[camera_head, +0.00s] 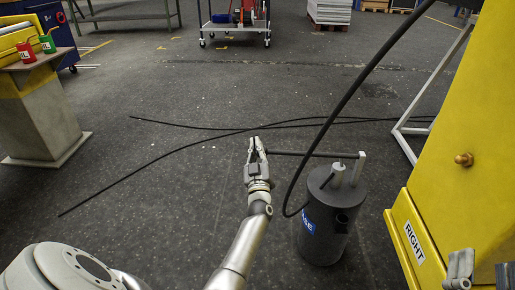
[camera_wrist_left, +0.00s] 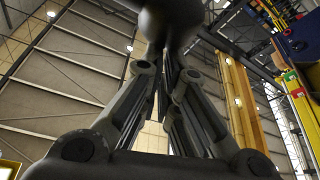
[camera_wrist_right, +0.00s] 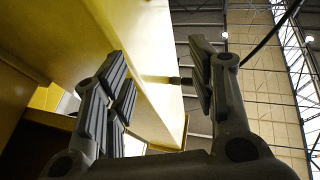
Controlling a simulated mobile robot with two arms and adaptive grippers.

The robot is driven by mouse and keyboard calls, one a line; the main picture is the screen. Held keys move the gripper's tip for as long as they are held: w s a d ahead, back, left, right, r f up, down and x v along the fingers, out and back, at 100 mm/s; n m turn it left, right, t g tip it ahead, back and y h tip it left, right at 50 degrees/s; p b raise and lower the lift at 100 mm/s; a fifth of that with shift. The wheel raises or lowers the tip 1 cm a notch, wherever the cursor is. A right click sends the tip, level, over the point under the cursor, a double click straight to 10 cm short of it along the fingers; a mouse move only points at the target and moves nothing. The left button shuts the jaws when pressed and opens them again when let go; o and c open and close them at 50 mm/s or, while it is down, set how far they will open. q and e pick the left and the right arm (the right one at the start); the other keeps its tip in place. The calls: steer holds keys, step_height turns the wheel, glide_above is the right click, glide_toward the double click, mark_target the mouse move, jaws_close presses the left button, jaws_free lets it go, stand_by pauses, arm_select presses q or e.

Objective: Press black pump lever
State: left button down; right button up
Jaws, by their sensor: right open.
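The black pump (camera_head: 323,235) is a dark upright cylinder with a blue label, standing on the floor right of centre. Its black lever (camera_head: 310,154) sticks out to the left from a grey post on top and looks about level. My left gripper (camera_head: 257,145) is at the lever's free end, fingers pointing up. In the left wrist view a dark rounded piece (camera_wrist_left: 170,20), likely the lever end, covers the fingertips, and the fingers come close together below it. Contact is hard to tell. My right gripper (camera_wrist_right: 160,55) is open and empty beside a yellow surface.
A yellow boom part (camera_head: 440,180) marked RIGHT stands at the right with a brass fitting (camera_head: 464,159). A black hose (camera_head: 345,100) arcs over the pump; cables (camera_head: 200,140) lie on the floor. A pedestal (camera_head: 40,115) stands at left.

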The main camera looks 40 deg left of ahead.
arm_select(q)
steer(key=shift+d+f, duration=0.15)
steer(key=shift+f, duration=0.8)
arm_select(e)
steer(key=shift+s+r, duration=0.1)
arm_select(q)
step_height(320, 180, up, 6)
steer(key=a+p, duration=0.1)
steer(key=p, duration=0.3)
arm_select(e)
step_height(320, 180, down, 15)
steer(key=s+d+g+h, duration=0.2)
steer(key=d+g+h, duration=0.1)
steer(key=g, duration=0.6)
arm_select(q)
steer(key=p+v, duration=0.2)
steer(key=v, duration=0.8)
steer(key=shift+s, duration=0.4)
arm_select(e)
steer(key=s+d+f+g+h, duration=0.1)
steer(key=s+d+f+g, duration=0.1)
steer(key=s+f+g, duration=0.3)
step_height(320, 180, down, 2)
steer(key=s, duration=0.2)
steer(key=shift+s+d+f+m+g+h, duration=0.15)
steer(key=shift+s+d+m+g+h, duration=0.15)
steer(key=shift+s+g+h, duration=0.1)
arm_select(q)
steer(key=shift+a, duration=0.15)
